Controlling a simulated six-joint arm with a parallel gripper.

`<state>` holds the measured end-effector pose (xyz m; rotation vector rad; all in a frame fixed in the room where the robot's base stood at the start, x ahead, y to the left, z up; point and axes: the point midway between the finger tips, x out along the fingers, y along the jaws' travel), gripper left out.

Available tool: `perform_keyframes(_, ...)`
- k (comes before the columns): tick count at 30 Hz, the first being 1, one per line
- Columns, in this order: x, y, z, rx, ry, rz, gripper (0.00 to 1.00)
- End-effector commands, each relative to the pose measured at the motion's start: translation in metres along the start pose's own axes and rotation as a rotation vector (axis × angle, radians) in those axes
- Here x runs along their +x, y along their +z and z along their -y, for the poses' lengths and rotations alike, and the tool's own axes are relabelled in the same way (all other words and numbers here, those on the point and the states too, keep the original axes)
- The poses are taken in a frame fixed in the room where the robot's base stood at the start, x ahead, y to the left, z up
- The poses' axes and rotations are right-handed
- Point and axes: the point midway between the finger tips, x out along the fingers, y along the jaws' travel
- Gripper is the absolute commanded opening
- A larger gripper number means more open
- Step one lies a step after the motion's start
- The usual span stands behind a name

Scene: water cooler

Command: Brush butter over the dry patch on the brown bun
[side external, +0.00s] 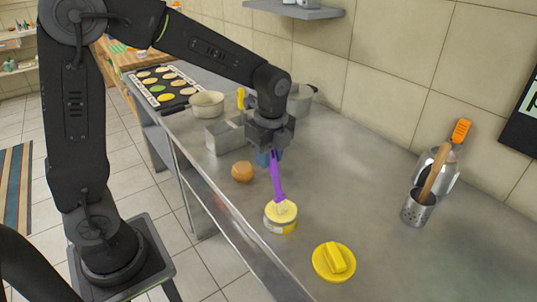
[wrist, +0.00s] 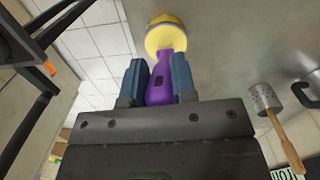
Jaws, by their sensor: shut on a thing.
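The brown bun (side external: 242,172) sits on the steel counter, left of the brush in the side external view. A dry patch on it cannot be made out at this size. My gripper (side external: 267,157) is shut on the purple handle of the brush (side external: 277,180), which points down. The pale brush head is at the top of the butter tin (side external: 281,226); whether it touches the butter is unclear. In the wrist view, the blue fingers of my gripper (wrist: 160,64) flank the purple brush handle (wrist: 160,85), with the yellow tin top beyond it. The bun is not seen there.
A yellow lid (side external: 334,267) lies on the counter near the front. A metal loaf tin (side external: 225,137) and a pot (side external: 207,106) stand behind the bun. A utensil holder (side external: 418,208) and a metal jug (side external: 447,179) stand at right. The counter between tin and holder is clear.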

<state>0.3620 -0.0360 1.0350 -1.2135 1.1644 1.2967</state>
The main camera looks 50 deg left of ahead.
Motion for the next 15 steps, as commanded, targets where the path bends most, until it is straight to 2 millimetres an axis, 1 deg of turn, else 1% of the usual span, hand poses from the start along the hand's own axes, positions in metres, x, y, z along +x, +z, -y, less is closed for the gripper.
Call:
perform_keyframes(8, -0.001, 0.0, 0.0, 0.0, 0.0, 0.0, 0.01)
perform_keyframes(15, -0.018, 0.001, 0.0, 0.0, -0.002, 0.0, 0.01)
